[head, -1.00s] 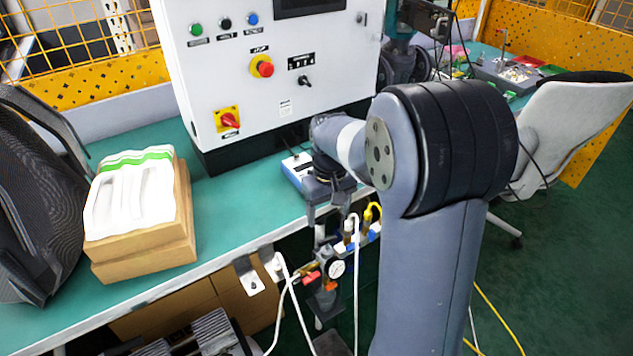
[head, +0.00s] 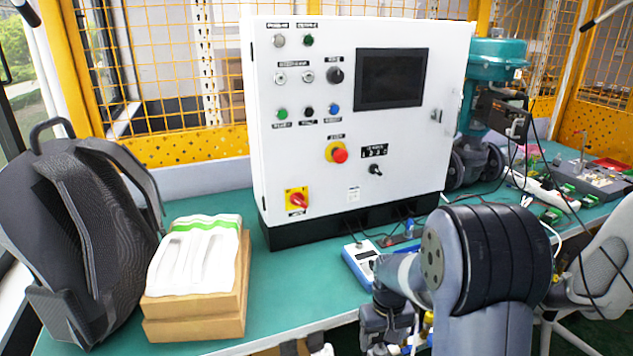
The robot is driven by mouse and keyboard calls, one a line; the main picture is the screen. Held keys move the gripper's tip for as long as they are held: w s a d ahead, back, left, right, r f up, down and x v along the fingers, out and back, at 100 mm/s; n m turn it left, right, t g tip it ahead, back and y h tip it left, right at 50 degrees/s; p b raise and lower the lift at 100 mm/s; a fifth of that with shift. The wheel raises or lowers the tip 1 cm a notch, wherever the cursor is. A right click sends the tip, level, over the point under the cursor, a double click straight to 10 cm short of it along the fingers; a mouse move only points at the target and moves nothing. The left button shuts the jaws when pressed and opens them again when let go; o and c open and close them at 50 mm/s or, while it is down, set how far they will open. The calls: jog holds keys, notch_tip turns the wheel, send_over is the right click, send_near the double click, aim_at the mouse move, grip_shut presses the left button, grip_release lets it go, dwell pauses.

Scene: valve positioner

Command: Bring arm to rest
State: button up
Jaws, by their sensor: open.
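My arm rises at the lower right of the head view, with its large dark joint in front of the bench. My gripper (head: 391,338) hangs at the bottom edge, below the arm's wrist and in front of the bench's front edge. Its fingers point down and are partly cut off by the frame. It is open, and I see nothing held in it. A small blue and white device (head: 360,262) lies on the bench just behind the wrist, partly covered by my arm.
A white control cabinet (head: 300,150) stands on the green bench (head: 285,290). A backpack (head: 85,230) and cardboard boxes (head: 195,318) are at the left. A teal valve actuator (head: 498,52) stands behind right, a grey chair (head: 605,265) at the right. Bare bench lies between boxes and device.

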jog(key=shift+r, duration=0.1)
dwell(0.3)
notch_tip(320, 180, up, 11)
jog(key=p, duration=0.2)
jog(key=shift+n, duration=0.3)
notch_tip(320, 180, down, 11)
jog(key=shift+f+b, duration=0.1)
jog(key=shift+b, duration=0.9)
jog(key=shift+f, duration=0.1)
jog(key=m, duration=0.4)
jog(key=shift+b, duration=0.3)
jog(key=m, duration=0.4)
jog(key=shift+b, duration=0.3)
notch_tip(320, 180, up, 11)
jog(key=p, duration=0.2)
jog(key=s+a+r+n+p, duration=0.1)
jog(key=s+r+n, duration=0.1)
jog(key=s, duration=0.6)
jog(key=shift+s+r+n+t, duration=0.3)
jog(key=shift+r+n+t, duration=0.1)
jog(key=shift+r, duration=0.35)
